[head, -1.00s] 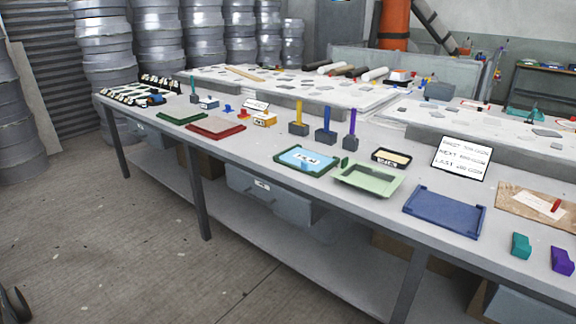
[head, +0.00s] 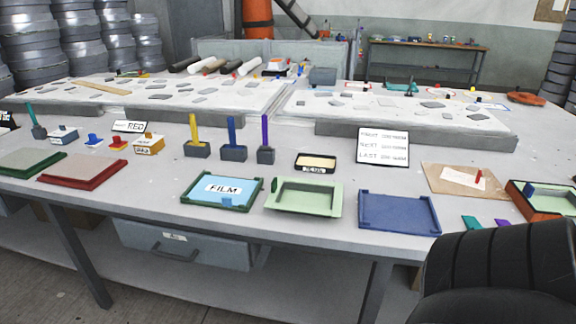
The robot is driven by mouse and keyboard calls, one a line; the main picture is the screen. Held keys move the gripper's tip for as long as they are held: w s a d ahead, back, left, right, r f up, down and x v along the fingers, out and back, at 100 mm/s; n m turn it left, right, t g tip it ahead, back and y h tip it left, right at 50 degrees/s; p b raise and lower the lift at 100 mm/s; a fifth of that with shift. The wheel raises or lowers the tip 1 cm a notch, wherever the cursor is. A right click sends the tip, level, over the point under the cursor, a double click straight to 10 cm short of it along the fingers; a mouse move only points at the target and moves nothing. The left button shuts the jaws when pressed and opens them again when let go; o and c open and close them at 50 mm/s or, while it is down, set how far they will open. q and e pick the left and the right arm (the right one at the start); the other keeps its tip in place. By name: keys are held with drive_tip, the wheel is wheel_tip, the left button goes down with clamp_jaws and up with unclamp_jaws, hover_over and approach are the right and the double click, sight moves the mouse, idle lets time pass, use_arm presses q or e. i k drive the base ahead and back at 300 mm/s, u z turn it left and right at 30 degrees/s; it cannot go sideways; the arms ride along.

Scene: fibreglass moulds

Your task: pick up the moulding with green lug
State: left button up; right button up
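At the far right, a dark tray with an orange-red front (head: 545,213) holds a pale green and blue piece (head: 550,197), cut off by the picture edge. A teal block (head: 472,222) and a purple block (head: 502,222) show partly, just above a dark shape. Neither gripper is in view.
A blue tray (head: 398,212) and a green-framed FILM tray (head: 190,195) flank the pale green tray. Red (head: 75,181) and green-edged trays lie left. Upright handled tools (head: 231,140) and signs (head: 383,148) stand behind. A dark ribbed shape (head: 500,275) covers the lower right.

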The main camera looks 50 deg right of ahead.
sight(311, 200)
drive_tip(key=z, duration=0.65)
drive_tip(key=i, duration=0.95)
drive_tip(key=z, duration=0.85)
